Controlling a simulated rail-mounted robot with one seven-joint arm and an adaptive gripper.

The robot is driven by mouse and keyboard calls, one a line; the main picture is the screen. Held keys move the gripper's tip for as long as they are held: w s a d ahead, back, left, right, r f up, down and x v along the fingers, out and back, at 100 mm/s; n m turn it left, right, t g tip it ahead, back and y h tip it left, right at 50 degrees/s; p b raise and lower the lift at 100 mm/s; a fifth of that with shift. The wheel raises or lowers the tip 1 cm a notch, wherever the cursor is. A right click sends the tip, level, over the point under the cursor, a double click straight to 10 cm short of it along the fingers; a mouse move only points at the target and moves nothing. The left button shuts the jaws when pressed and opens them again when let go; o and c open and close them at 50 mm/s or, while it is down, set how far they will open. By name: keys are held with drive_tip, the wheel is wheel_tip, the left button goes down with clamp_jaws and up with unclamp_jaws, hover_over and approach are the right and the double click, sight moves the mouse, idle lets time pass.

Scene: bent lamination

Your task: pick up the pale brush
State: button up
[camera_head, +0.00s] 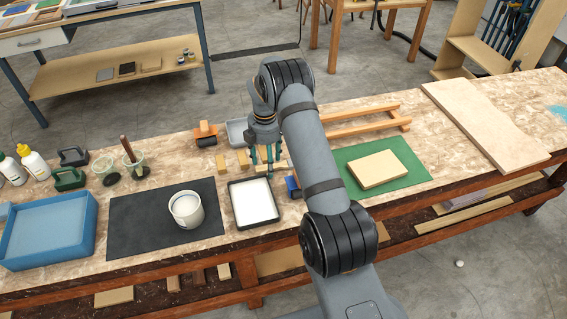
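My gripper (266,160) points down over the middle of the workbench, just behind the white tray, with its teal fingers low near the tabletop. The view is too small to tell whether the fingers are apart or shut on something. A pale piece (262,169) shows below and around the fingertips; it may be the pale brush, but its shape is mostly hidden by the gripper. A brown-handled tool (127,148) stands in a greenish cup (133,162) at the left.
A black-rimmed white tray (253,203) lies in front of my gripper. A white pot (186,209) stands on the dark mat (130,220). A green mat (408,158) with a tan block (377,169) lies right.

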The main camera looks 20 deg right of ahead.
drive_tip(key=shift+a+f, duration=0.15)
drive_tip(key=shift+a, duration=0.05)
drive_tip(key=shift+c, duration=0.5)
drive_tip(key=shift+d, duration=0.15)
drive_tip(key=c, duration=1.1)
